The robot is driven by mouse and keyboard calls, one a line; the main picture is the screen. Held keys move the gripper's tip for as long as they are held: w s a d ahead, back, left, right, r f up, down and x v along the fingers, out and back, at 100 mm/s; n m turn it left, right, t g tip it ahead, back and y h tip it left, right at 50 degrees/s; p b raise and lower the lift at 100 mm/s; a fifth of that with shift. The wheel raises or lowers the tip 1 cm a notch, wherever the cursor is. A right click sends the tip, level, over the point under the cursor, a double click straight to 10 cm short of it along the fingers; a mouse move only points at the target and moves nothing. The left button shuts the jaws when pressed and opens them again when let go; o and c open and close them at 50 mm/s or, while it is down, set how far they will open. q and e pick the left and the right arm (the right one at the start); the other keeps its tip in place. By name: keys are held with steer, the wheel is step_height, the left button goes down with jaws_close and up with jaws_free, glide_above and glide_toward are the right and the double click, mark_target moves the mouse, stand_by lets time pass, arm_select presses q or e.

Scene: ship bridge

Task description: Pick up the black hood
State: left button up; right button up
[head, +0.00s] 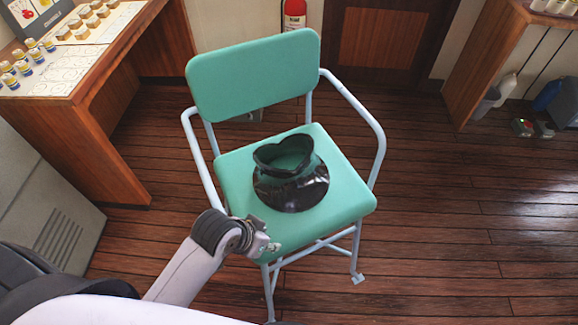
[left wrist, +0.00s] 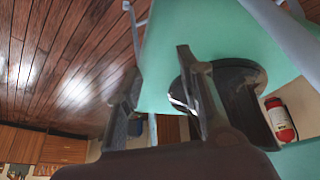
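The black hood (head: 291,188), a glossy flared ring with a heart-shaped upper opening, rests on the green seat of a chair (head: 235,178). My left gripper (head: 270,246) is at the seat's front left edge, in front of and below the hood and apart from it in the head view. In the left wrist view my left gripper (left wrist: 160,85) has its two fingers spread with nothing held between them. The hood (left wrist: 245,85) appears there beyond the right finger, which hides part of it. My right gripper is in neither view.
The chair has pale blue tubular armrests (head: 362,110) on both sides of the seat and a green backrest (head: 255,75). A wooden desk (head: 85,95) with small jars stands at the left. A fire extinguisher (head: 293,14) is behind. Open wooden floor (head: 450,215) lies to the right.

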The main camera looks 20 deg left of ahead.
arm_select(q)
steer(key=w+d+r+m+h, duration=0.3)
steer(key=w+d+r+m, duration=0.15)
steer(key=w+d, duration=0.25)
steer(key=g+y, duration=0.1)
steer(key=g, duration=0.1)
glide_toward(297, 169)
steer(key=p+x, duration=0.2)
steer(key=x, duration=0.3)
steer(key=shift+d, duration=0.15)
steer(key=shift+w+d+f, duration=0.15)
steer(key=shift+d+f, duration=0.1)
steer(key=shift+f, duration=0.35)
steer(key=p+x, duration=0.1)
steer(key=x, duration=0.3)
steer(key=shift+f, duration=0.15)
